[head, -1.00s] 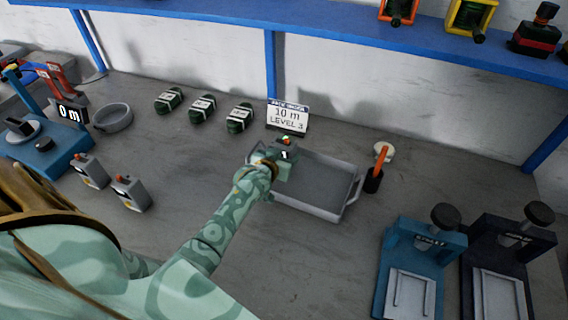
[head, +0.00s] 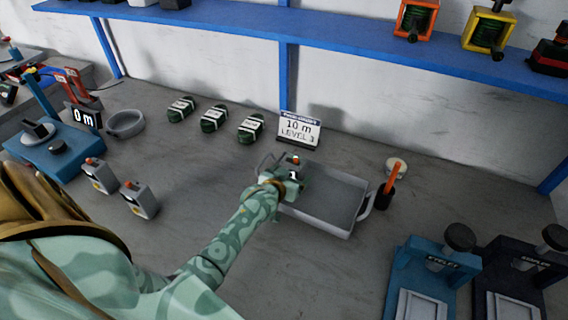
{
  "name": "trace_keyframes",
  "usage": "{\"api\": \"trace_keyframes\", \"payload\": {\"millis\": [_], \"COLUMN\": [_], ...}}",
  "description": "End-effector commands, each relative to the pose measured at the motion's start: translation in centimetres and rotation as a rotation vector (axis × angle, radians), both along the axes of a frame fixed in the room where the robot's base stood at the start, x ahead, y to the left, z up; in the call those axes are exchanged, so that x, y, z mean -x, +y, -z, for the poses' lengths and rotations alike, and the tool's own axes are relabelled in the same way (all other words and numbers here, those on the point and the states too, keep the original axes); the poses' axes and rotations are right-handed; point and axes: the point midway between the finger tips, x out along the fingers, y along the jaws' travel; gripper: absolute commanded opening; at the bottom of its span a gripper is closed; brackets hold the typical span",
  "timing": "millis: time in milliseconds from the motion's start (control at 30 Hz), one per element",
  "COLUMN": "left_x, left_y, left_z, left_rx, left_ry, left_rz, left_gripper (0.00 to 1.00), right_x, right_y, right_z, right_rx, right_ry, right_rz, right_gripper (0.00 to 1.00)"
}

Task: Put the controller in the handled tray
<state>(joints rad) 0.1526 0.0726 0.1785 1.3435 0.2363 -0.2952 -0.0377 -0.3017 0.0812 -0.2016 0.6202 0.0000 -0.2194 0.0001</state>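The handled tray (head: 322,223) is a shallow grey tray with a handle at each end, in the middle of the table. My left gripper (head: 291,178) is at the tray's left end. It appears shut on a controller (head: 295,161), whose orange top and a "1" mark show between the green fingers. The gripper hides most of this controller. I cannot tell whether the controller touches the tray floor. Two similar grey controllers with orange tops stand on the table to the left, one further back (head: 101,176) and one nearer (head: 140,200). My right gripper is not in view.
A sign reading "10 m LEVEL 3" (head: 299,130) stands behind the tray. Several green bundles (head: 213,118) lie behind left. An orange-handled tool in a black holder (head: 388,190) stands close to the tray's right end. Blue (head: 433,268) and black presses are at front right.

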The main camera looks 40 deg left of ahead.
Motion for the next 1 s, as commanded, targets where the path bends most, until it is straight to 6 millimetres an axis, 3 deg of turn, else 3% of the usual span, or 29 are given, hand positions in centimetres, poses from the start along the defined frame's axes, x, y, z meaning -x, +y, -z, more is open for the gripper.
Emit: {"api": "trace_keyframes", "payload": {"millis": [300,500,1000], "left_x": [6.7,9.4,10.0], "left_y": [-1.1,-1.6,-1.7], "left_z": [-3.3,-4.2,-5.1], "left_rx": [0.0,0.001,0.0], "left_ry": [0.0,0.0,-0.003], "left_rz": [0.0,0.0,0.0], "left_gripper": [0.83,0.83,0.83], "right_x": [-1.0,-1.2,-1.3], "right_y": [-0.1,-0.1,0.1], "right_z": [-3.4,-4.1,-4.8], "right_rx": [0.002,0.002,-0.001], "right_ry": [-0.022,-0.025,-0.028], "right_rz": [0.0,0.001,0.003], "right_gripper": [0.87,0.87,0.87]}}
